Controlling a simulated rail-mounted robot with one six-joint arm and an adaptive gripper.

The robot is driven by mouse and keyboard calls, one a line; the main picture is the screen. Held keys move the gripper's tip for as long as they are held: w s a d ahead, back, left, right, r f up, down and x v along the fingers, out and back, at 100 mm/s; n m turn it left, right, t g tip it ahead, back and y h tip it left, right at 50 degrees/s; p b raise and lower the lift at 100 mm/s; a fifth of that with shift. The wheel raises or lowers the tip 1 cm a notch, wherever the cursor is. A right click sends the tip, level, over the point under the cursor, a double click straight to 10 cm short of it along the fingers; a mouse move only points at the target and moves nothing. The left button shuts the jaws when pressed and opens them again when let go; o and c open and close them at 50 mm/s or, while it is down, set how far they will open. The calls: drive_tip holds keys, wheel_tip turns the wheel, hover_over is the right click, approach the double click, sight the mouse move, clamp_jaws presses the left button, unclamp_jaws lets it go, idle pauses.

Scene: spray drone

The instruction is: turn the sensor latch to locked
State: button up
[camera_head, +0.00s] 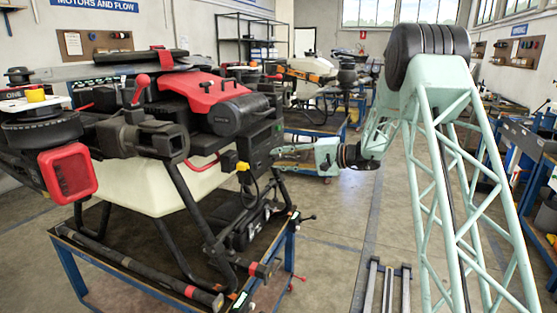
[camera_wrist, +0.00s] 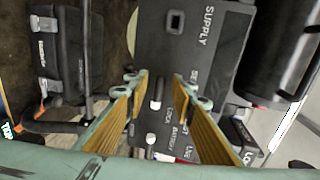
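The drone's dark side panel (camera_wrist: 185,50) fills the middle of the wrist view, with the printed words SUPPLY, a part-hidden word starting SE, LOCK and BATTERY. A small dark latch with a white tip (camera_wrist: 155,104), by the SE label, appears to be the sensor latch. It shows between my fingers; whether they touch it I cannot tell. A second white-tipped latch (camera_wrist: 151,138) is beside the BATTERY label. My gripper (camera_wrist: 159,79) is open, its yellow-padded fingers on either side of the first latch. In the head view my gripper (camera_head: 286,151) is at the panel's right side, its fingertips partly hidden.
The red and black drone (camera_head: 190,120) stands on a blue-framed bench (camera_head: 140,285). A black cylinder (camera_wrist: 280,50) is right of the panel in the wrist view. Open floor lies right of the bench.

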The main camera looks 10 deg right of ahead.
drive_tip(key=v, duration=1.1)
drive_tip(key=shift+s+d, duration=0.2)
drive_tip(key=shift+s+r, duration=0.1)
drive_tip(key=s+a+r+n+g+h, duration=0.1)
drive_tip(key=s+a+r+g, duration=0.15)
drive_tip(key=s+a, duration=0.55)
drive_tip(key=s+a+r+n+g+h, duration=0.2)
drive_tip(key=s+a+r, duration=0.2)
drive_tip(key=s, duration=0.9)
drive_tip(key=s+a+r+n+g+h, duration=0.1)
drive_tip(key=s+a+r+g, duration=0.3)
drive_tip(key=s, duration=0.6)
drive_tip(key=s+d+n+t+h, duration=0.1)
drive_tip(key=s+d+h, duration=0.1)
drive_tip(key=s, duration=1)
drive_tip(key=s+d+f+t+h, duration=0.1)
drive_tip(key=s+h, duration=0.3)
drive_tip(key=s, duration=0.7)
drive_tip(key=s+d+f+n+t+h, duration=0.1)
drive_tip(key=s+d+h, duration=0.2)
drive_tip(key=s, duration=0.9)
drive_tip(key=shift+s+d+f+n+t+p, duration=0.25)
drive_tip(key=shift+s+d+n+t+p, duration=0.1)
drive_tip(key=shift+d, duration=0.1)
